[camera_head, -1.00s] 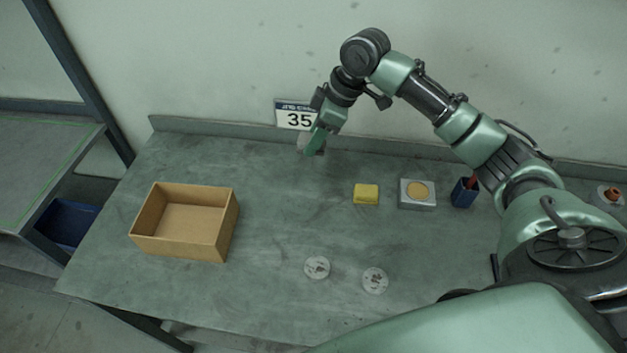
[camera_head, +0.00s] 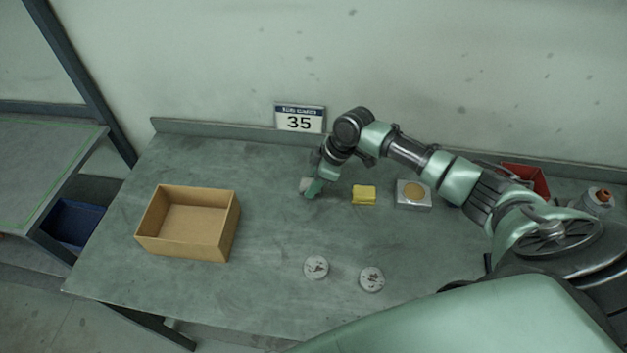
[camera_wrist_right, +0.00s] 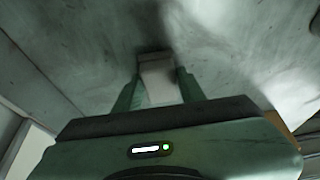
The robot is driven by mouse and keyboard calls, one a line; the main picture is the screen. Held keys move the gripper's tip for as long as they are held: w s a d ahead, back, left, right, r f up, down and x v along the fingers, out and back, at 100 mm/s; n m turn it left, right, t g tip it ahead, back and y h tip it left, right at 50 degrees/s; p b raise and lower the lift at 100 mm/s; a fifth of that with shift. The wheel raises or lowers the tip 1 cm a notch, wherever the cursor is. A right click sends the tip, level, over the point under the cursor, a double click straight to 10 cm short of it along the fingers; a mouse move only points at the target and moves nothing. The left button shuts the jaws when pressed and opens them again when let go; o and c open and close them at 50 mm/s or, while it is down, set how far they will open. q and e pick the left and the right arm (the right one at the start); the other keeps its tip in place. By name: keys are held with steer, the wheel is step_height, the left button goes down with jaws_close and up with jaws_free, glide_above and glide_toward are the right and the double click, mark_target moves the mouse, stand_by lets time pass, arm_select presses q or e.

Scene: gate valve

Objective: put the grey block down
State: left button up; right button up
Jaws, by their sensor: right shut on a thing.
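The grey block (camera_wrist_right: 160,82) is between the two fingers of my right gripper (camera_wrist_right: 158,90) in the right wrist view. In the head view the right gripper (camera_head: 311,187) is low over the table, between the cardboard box and the yellow block, with a pale bit of the grey block (camera_head: 304,185) showing at its left side. The gripper is shut on the block. The table (camera_head: 270,235) lies right below; I cannot tell whether the block touches it. My left gripper is not in view.
An open cardboard box (camera_head: 187,245) stands on the left. A yellow block (camera_head: 363,195) and a grey plate with a tan disc (camera_head: 413,193) are to the right. Two round pale discs (camera_head: 316,267) (camera_head: 371,279) lie in front. A red bin (camera_head: 526,178) is at the back right.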

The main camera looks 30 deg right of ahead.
steer(key=shift+f, duration=0.15)
steer(key=o, duration=1.2)
steer(key=b+v, duration=0.2)
steer(key=v, duration=1)
steer(key=shift+r, duration=0.25)
steer(key=shift+a, duration=0.1)
